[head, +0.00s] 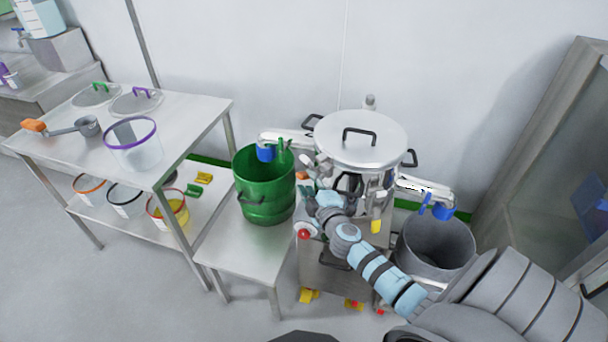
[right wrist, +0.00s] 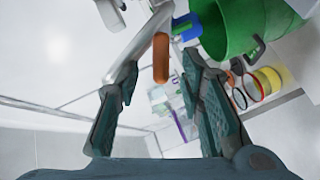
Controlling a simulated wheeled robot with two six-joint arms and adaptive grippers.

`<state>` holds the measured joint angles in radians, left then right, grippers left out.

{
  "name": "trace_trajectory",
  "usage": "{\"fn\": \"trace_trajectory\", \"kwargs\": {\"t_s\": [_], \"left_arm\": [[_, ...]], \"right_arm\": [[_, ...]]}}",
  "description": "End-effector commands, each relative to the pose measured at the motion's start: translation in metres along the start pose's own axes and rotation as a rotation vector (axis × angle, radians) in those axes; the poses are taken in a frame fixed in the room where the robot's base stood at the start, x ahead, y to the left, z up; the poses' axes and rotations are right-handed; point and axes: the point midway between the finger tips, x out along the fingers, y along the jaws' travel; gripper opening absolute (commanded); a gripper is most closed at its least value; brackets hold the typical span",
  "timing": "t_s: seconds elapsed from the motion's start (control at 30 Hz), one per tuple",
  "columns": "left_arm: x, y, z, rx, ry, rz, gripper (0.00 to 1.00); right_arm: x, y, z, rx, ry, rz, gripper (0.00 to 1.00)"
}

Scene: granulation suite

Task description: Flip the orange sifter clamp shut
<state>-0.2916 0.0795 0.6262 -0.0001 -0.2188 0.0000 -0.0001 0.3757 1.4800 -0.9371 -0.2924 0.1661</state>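The sifter (head: 360,142) stands at the centre of the head view under a round steel lid with a dark handle. The orange clamp handle (head: 302,175) shows small at the sifter's left side. In the right wrist view the orange clamp handle (right wrist: 161,57) lies in line with the gap between my fingers, near the fingertips. I cannot tell whether a finger touches it. My right gripper (right wrist: 158,66) is open and empty. In the head view my right gripper (head: 314,184) is close to the clamp, partly hidden among the sifter's fittings. My left gripper is not in view.
A green bucket (head: 264,190) stands on a low steel table left of the sifter, and a grey bin (head: 436,248) stands to its right. Pale arms with blue ends (head: 442,211) stick out on both sides. A steel table (head: 190,128) holds a scoop and tubs.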

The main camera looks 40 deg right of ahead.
Motion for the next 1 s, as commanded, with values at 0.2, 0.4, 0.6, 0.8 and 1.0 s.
{"fn": "trace_trajectory", "kwargs": {"t_s": [0.2,0.4,0.6,0.8,1.0], "left_arm": [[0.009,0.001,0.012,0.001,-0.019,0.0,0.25],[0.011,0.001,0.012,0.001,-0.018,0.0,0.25],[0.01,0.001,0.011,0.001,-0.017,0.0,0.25],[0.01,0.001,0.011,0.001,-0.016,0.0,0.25],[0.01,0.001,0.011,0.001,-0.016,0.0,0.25]], "right_arm": [[0.038,-0.003,0.001,0.001,-0.001,0.0,0.35],[0.049,-0.002,0.001,0.001,0.0,-0.002,0.35],[0.049,-0.002,0.0,0.001,0.0,-0.002,0.35],[0.049,-0.002,0.0,0.001,-0.001,-0.002,0.05],[0.049,-0.001,0.0,0.001,0.0,-0.002,0.0]]}}
